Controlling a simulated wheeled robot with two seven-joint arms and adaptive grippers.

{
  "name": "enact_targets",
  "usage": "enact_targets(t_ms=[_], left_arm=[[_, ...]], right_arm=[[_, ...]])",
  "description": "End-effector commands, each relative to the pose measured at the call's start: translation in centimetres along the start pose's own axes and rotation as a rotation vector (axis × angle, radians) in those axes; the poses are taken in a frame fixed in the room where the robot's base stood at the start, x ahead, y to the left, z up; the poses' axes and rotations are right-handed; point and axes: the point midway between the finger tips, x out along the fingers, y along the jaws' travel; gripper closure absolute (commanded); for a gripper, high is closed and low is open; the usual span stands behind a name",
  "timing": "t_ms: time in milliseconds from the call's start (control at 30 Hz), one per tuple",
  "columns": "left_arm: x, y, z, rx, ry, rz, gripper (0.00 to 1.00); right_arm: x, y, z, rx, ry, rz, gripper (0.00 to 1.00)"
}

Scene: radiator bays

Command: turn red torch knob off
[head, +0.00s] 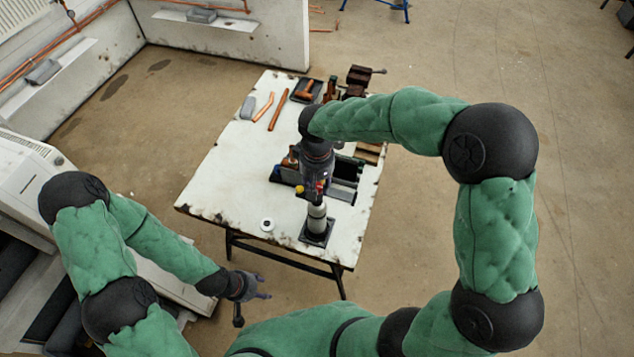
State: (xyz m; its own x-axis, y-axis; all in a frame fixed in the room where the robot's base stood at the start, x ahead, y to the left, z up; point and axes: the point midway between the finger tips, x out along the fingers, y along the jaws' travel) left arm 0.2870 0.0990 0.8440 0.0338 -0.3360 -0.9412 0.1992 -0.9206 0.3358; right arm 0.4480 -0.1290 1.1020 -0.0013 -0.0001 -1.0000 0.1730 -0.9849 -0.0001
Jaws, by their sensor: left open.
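The torch (317,216) stands upright on a dark square base (318,232) near the front edge of the white table. A small red knob (319,186) shows near its top, just below my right gripper (317,180). That gripper points down over the torch top, and its fingers overlap the torch there. I cannot tell whether they touch the knob or how far they are closed. My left gripper (262,287) is open and empty, in front of the table and to the left of the torch.
The white table (222,190) holds a dark tool tray (345,182), copper pipe pieces (278,110), a vise (358,78) and a small white roll (267,225). The table's left part is mostly clear. Wall bays with copper pipes stand at the back left.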

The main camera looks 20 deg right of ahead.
Motion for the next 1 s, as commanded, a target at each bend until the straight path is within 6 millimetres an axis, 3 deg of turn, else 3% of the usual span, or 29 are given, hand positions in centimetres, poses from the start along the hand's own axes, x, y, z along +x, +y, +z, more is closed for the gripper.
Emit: enact_targets(t_ms=[467, 1000], left_arm=[[0.0, 0.0, 0.0, 0.000, 0.000, 0.000, 0.49], [0.0, 0.0, 0.0, 0.000, 0.000, 0.000, 0.49]], right_arm=[[-0.7, 0.0, -0.1, 0.000, 0.004, 0.000, 0.45], [-10.0, 0.0, -0.1, 0.000, 0.003, 0.000, 0.45]])
